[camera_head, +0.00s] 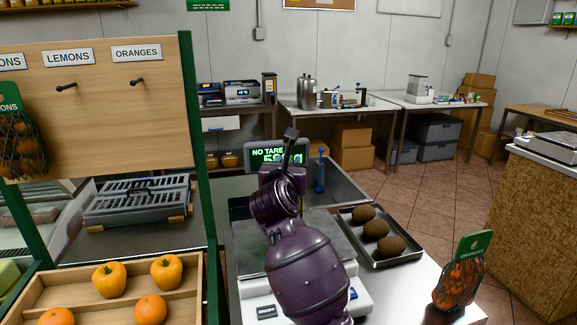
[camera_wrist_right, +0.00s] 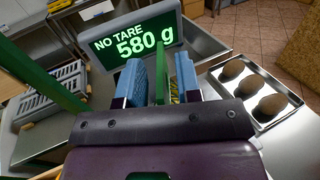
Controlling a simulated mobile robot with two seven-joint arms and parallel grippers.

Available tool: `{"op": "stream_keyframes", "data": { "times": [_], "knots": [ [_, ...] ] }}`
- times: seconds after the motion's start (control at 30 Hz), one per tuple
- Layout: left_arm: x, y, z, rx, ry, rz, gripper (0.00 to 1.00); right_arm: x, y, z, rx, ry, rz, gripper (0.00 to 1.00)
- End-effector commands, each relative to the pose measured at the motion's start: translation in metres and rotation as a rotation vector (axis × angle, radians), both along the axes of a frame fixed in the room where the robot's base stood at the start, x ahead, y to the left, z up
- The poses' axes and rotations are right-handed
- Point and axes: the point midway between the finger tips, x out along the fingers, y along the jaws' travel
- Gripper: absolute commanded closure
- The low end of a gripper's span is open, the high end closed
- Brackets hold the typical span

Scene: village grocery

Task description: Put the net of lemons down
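The right gripper (camera_head: 289,146) is over the counter scale (camera_head: 250,245), in front of its display (camera_head: 265,155). In the right wrist view its two blue-padded fingers (camera_wrist_right: 160,78) are apart. A thin green strip (camera_wrist_right: 159,70), which looks like a net's header card seen edge-on, stands between them with gaps on both sides. A little yellow (camera_wrist_right: 174,89) shows beside it, probably the net of lemons; the rest is hidden behind the gripper. The display (camera_wrist_right: 138,43) reads "NO TARE 580 g". The left gripper is not in view.
A metal tray (camera_head: 383,261) with three brown round items lies right of the scale. A net with an "ORANGES" card (camera_head: 462,279) stands at the counter's right. A wooden crate (camera_head: 132,311) and a hook board (camera_head: 110,95) with a hanging net (camera_head: 20,140) are left.

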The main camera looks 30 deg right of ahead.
Motion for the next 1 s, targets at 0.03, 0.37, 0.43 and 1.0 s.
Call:
{"op": "stream_keyframes", "data": {
  "times": [0.03, 0.37, 0.43, 1.0],
  "knots": [
    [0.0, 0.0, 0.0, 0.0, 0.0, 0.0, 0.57, -0.005, 0.004, -0.001, 0.003, 0.001, 0.002, 0.68],
    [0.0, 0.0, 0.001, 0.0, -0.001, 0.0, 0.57, -0.055, 0.042, -0.002, 0.003, 0.003, 0.002, 0.68],
    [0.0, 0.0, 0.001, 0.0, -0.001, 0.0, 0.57, -0.065, 0.049, -0.002, 0.004, 0.001, 0.002, 0.68],
    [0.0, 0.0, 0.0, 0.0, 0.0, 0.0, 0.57, -0.092, 0.069, -0.001, 0.001, 0.002, 0.0, 0.68]
  ]
}}
